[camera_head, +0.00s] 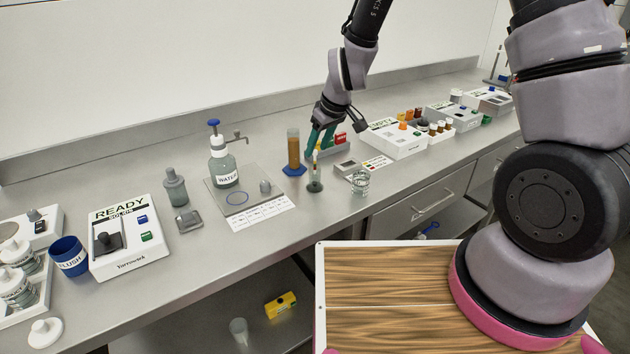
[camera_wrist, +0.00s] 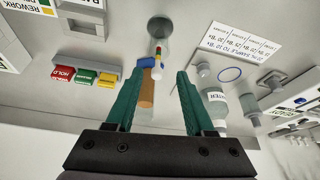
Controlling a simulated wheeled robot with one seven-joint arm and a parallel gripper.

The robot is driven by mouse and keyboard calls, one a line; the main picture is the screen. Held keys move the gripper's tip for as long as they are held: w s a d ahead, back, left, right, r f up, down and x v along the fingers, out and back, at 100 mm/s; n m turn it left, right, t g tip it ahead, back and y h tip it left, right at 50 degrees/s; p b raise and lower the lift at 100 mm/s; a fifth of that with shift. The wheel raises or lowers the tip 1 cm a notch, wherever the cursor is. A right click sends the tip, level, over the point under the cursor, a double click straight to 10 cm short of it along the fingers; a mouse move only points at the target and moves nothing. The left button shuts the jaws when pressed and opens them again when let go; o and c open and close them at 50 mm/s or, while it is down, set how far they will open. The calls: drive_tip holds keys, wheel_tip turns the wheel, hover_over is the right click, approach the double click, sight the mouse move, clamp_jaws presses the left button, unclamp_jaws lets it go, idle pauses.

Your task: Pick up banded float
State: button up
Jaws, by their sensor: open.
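The banded float (camera_head: 315,163) is a slim upright piece with a pale tip, standing in a dark round base (camera_head: 314,186) on the steel bench. In the wrist view the float (camera_wrist: 158,57) shows red, yellow and green bands and a white end, with its grey round base (camera_wrist: 160,27) beyond. My gripper (camera_head: 320,145) has green fingers and points down just above the float. In the wrist view my gripper (camera_wrist: 161,73) is open and empty. The float's white end lies between the fingertips in that picture, nearer the left one. Contact is not visible.
An amber cylinder (camera_head: 293,148) on a blue foot stands close left of the float. A glass beaker (camera_head: 360,183) stands close right. A WATER bottle (camera_head: 223,168) stands farther left. Red, yellow and green blocks (camera_wrist: 87,75) sit nearby. The bench front before the float is clear.

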sight(316, 151)
drive_tip(key=x, duration=0.4)
drive_tip(key=shift+w+d+f, duration=0.1)
drive_tip(key=shift+w+f, duration=0.1)
drive_tip(key=shift+f, duration=0.2)
clamp_jaws()
drive_tip(key=shift+r, duration=0.15)
wheel_tip(316, 151, up, 10)
drive_tip(key=shift+f, duration=0.1)
idle(0.3)
